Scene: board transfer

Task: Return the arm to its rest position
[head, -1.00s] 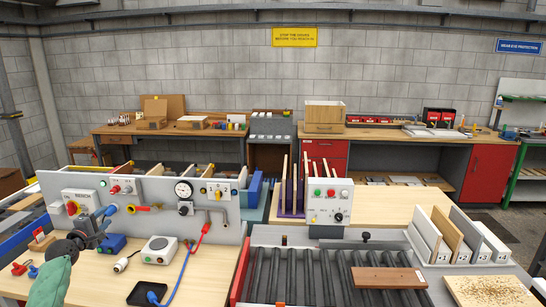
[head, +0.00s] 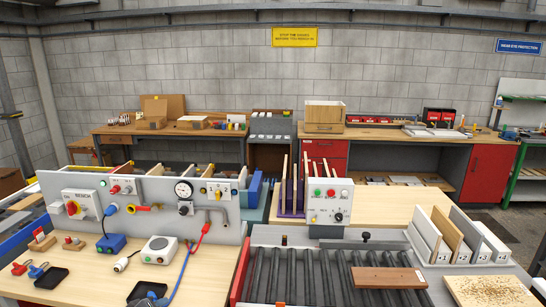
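Neither of my grippers can be made out in the head view. A small grey shape (head: 150,302) shows at the bottom edge, over the dark pad with the blue cable; I cannot tell whether it is part of my arm. A reddish-brown board (head: 389,278) lies flat across the right part of the roller conveyor (head: 300,275), with no gripper on it.
The wooden bench top (head: 80,285) carries a blue box (head: 111,244), a white round-topped device (head: 159,250) and red and blue clips (head: 28,268). A control box (head: 329,205) stands behind the rollers. Upright boards (head: 447,236) stand in a rack at the right.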

